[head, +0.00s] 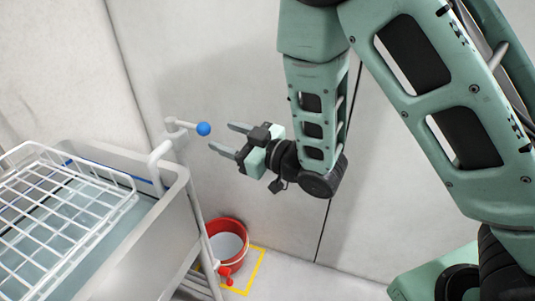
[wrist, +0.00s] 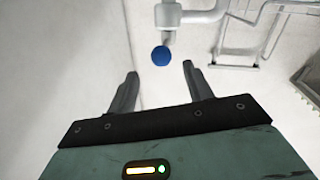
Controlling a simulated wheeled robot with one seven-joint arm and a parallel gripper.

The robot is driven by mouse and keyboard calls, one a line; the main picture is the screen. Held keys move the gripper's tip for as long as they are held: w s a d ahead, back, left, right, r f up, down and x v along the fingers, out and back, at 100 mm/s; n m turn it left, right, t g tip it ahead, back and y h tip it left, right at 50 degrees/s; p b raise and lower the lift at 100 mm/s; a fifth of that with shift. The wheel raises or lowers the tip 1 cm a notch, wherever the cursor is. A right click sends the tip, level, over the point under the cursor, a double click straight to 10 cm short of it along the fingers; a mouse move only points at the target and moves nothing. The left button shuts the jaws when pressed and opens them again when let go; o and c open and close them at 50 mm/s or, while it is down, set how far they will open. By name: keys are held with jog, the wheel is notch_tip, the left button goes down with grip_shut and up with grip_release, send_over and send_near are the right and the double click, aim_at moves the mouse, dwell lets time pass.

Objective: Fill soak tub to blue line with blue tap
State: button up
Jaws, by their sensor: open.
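The grey metal soak tub (head: 160,215) stands at the left in the head view. A blue line (head: 142,180) runs along its inner wall, and pale bluish water (head: 80,215) shows below that line. The tap (head: 175,128) stands at the tub's right back corner, with a pale spout bent over the rim. Its blue knob (head: 203,128) sticks out to the right. My gripper (head: 222,136) is open and empty, just right of the knob and apart from it. In the wrist view the blue knob (wrist: 160,56) lies ahead, between the lines of my open fingers (wrist: 160,70).
A red bucket (head: 240,254) stands on the floor inside a yellow outline, with a red knob (head: 225,271) in front. The wall is close behind my gripper.

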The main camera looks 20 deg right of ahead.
jog(key=p+v, duration=1)
jog(key=p, duration=0.3)
dwell(0.4)
jog(key=shift+s, duration=0.1)
dwell(1.0)
